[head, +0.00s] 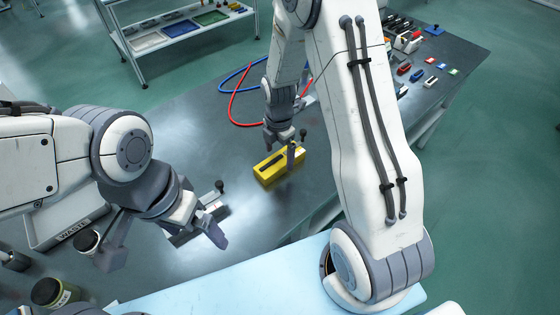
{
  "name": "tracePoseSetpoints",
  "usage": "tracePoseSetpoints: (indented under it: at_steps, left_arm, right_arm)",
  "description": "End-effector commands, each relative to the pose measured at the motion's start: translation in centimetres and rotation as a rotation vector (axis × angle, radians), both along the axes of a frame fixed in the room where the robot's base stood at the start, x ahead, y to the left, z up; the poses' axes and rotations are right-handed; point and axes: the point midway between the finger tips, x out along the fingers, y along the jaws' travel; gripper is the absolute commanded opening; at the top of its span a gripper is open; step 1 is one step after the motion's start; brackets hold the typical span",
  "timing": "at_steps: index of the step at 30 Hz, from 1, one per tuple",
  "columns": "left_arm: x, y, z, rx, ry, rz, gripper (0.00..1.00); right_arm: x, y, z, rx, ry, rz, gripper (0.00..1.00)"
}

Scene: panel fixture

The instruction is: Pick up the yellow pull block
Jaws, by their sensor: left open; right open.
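The yellow pull block (268,176) lies on the dark grey table, with a dark slot along its top. My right gripper (281,147) is open and points down at the block's far side. One finger overlaps the block in the picture; I cannot tell whether it touches. My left gripper (163,247) is open and empty, well to the left of the block and nearer the front.
A black-knobbed metal fixture (212,208) sits beside my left gripper. Red (232,108) and blue hoses curve behind the block. Labelled jars (48,291) and a bin marked WASTE stand at left. Small parts (404,69) lie at the far right.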

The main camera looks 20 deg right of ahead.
Motion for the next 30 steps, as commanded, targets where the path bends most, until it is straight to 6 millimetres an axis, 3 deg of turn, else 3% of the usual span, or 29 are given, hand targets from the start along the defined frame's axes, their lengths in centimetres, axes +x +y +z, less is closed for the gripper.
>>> tracePoseSetpoints:
  at_steps: [6,14,21,22,30]
  left_arm:
    - [0.0,0.0,0.4,0.0,0.0,0.0,1.0]
    - [0.0,0.0,0.4,0.0,0.0,0.0,1.0]
    - [0.0,0.0,0.4,0.0,0.0,0.0,1.0]
    - [0.0,0.0,0.4,0.0,0.0,0.0,1.0]
    - [0.0,0.0,0.4,0.0,0.0,0.0,1.0]
  right_arm:
    - [0.0,-0.2,-2.6,0.0,0.002,-0.001,1.0]
    - [0.1,-0.2,-2.9,0.0,-0.001,-0.001,1.0]
    - [0.1,-0.2,-2.8,0.0,-0.001,-0.001,0.08]
    - [0.1,-0.2,-2.8,0.0,-0.001,-0.001,0.0]
    - [0.1,-0.2,-2.7,0.0,-0.002,-0.001,0.0]
